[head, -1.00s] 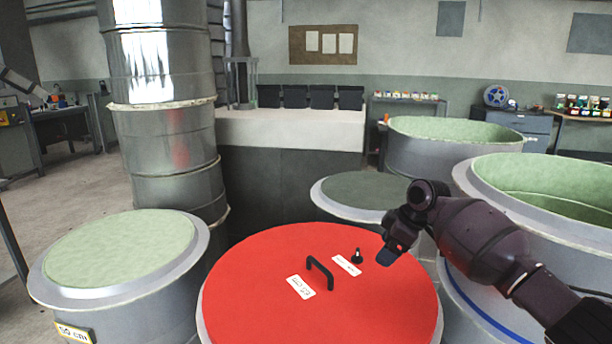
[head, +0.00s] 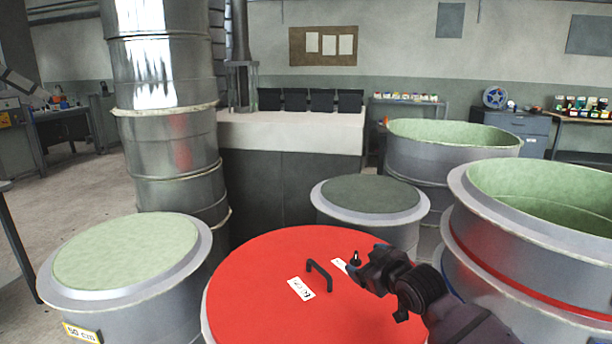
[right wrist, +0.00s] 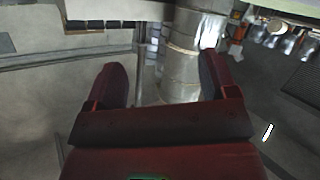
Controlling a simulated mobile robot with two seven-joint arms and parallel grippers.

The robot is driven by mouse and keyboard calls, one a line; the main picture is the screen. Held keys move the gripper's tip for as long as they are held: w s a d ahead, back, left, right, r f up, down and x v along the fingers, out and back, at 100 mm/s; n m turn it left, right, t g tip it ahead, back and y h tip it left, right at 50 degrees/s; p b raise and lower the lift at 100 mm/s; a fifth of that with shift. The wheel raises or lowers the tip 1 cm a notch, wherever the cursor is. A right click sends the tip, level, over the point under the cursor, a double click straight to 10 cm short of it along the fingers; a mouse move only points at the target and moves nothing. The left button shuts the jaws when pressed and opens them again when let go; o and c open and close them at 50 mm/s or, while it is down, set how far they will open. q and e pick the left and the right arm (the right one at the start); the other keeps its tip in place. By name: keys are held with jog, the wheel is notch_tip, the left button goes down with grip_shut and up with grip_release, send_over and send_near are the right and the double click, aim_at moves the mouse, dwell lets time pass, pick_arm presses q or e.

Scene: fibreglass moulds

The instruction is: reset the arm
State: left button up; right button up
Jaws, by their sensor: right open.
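My right gripper (head: 360,276) is at the lower right of the head view, above the right part of a round red lid (head: 268,290). In the right wrist view its two fingers (right wrist: 165,85) stand wide apart with nothing between them. The gripper hides part of the lid and of one label. I cannot tell how high above the lid it is. My left gripper is not in view.
A green-topped mould (head: 128,258) stands left. Open green-lined moulds stand at right (head: 560,225) and back right (head: 455,135). A tall metal column (head: 165,120) rises at left. A white-topped counter (head: 290,130) is at the back.

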pick_arm(q)
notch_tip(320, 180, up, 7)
jog(key=p, duration=0.6)
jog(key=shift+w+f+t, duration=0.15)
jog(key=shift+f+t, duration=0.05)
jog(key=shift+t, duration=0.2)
pick_arm(e)
jog(key=s+d+f+m+h, duration=0.2)
jog(key=s+d+f, duration=0.2)
jog(key=s, duration=1.1)
jog(key=s+d+f+m+g+h, duration=0.1)
jog(key=s+d+f, duration=0.4)
jog(key=s, duration=1)
jog(key=s+d+f+m+g+h, duration=0.1)
jog(key=s+d+f+m+h, duration=0.2)
jog(key=s+f, duration=0.7)
jog(key=s+d+m, duration=0.1)
jog(key=s, duration=0.4)
jog(key=shift+s+d+m, duration=0.2)
jog(key=shift+s+m, duration=0.1)
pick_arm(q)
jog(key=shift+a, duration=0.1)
